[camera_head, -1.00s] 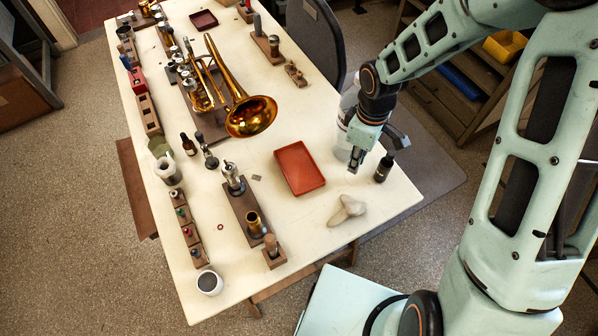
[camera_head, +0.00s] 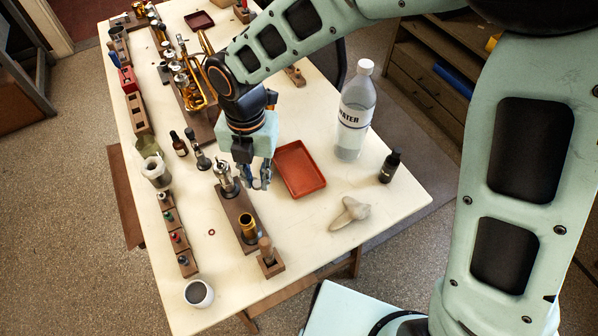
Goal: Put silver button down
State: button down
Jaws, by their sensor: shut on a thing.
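My gripper (camera_head: 260,183) points down over the work table, between the block with metal tools and the red-brown tray (camera_head: 301,170). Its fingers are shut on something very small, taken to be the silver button. The button itself cannot be made out between the fingers. I cannot tell how far the fingertips are above the table (camera_head: 230,285). My arm hides part of the brass horn (camera_head: 195,92) behind it.
A wooden block (camera_head: 238,215) with upright metal tools stands just left of my gripper. The front right of the table is clear.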

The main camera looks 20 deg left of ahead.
jog(key=w+d+f, duration=0.3)
jog(key=w+d, duration=0.1)
jog(key=w, duration=0.3)
send_over(305, 182)
jog(key=s, duration=0.1)
jog(key=f, duration=0.5)
jog(key=shift+a+f, duration=0.2)
jog(key=shift+a, duration=0.15)
jog(key=shift+w+d+f, duration=0.3)
jog(key=shift+w+f, duration=0.15)
jog(key=shift+f, duration=0.25)
jog(key=shift+w+f, duration=0.1)
jog(key=shift+f, duration=1.45)
jog(key=shift+f, duration=0.2)
jog(key=c, duration=1.8)
grip_release()
